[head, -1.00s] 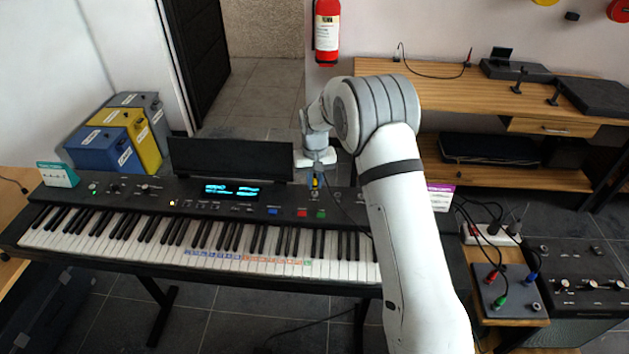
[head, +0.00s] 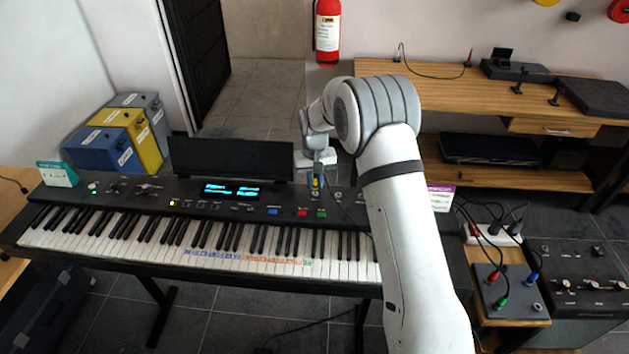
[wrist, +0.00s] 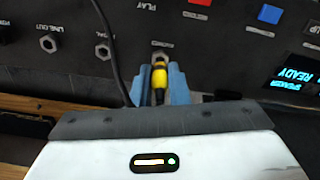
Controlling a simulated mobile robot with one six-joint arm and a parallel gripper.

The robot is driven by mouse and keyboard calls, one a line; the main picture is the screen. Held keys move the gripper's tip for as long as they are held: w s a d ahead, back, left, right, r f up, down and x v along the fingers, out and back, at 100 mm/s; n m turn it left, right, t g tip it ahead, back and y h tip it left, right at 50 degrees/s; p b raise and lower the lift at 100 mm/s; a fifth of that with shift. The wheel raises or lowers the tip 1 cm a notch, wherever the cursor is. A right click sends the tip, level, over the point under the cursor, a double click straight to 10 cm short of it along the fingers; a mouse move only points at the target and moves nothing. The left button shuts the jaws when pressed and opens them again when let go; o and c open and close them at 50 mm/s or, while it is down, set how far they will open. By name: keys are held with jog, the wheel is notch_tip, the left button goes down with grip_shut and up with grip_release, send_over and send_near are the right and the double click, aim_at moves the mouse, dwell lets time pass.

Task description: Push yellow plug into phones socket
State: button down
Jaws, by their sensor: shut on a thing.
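The yellow plug (wrist: 159,79) is gripped between the blue fingers of my gripper (wrist: 159,88). In the wrist view its front end meets or nearly meets a round socket (wrist: 161,58) on the dark keyboard panel. I cannot tell how deep the tip sits, and no label is readable at this socket. Two other sockets, one marked LINE OUT (wrist: 48,43) and another (wrist: 102,51), lie to its left. In the head view, my gripper (head: 318,183) points down at the back of the keyboard (head: 140,234), with a little yellow showing.
A black cable (wrist: 108,40) runs past the plug on the left in the wrist view. Panel buttons, red (wrist: 201,2) and blue (wrist: 270,14), and a lit display (wrist: 295,72) are nearby. A grey box with coloured plugs (head: 508,290) stands at the right.

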jog(key=shift+s+f+b, duration=0.1)
jog(key=shift+f+b, duration=0.55)
jog(key=shift+f, duration=0.45)
jog(key=c, duration=1.3)
grip_release()
jog(key=shift+r, duration=0.15)
